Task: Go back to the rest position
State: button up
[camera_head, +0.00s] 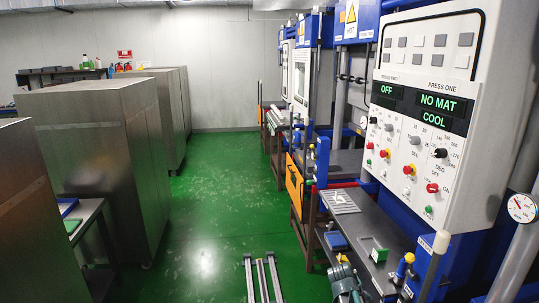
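My gripper and arm do not show in the head view, so I cannot see the gripper's pose or what it holds. The control panel (425,118) of press one stands at the right, its displays reading OFF, NO MAT and COOL. A grey metal bench (378,228) runs below it. A small green-and-white block (379,254) and a blue item (336,240) lie on the bench.
A floor rail (262,280) runs along the green aisle (205,205), which is open to the back wall. Tall metal cabinets (90,140) line the left. A side table (88,213) holds blue and green items. A pressure gauge (521,208) is at far right.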

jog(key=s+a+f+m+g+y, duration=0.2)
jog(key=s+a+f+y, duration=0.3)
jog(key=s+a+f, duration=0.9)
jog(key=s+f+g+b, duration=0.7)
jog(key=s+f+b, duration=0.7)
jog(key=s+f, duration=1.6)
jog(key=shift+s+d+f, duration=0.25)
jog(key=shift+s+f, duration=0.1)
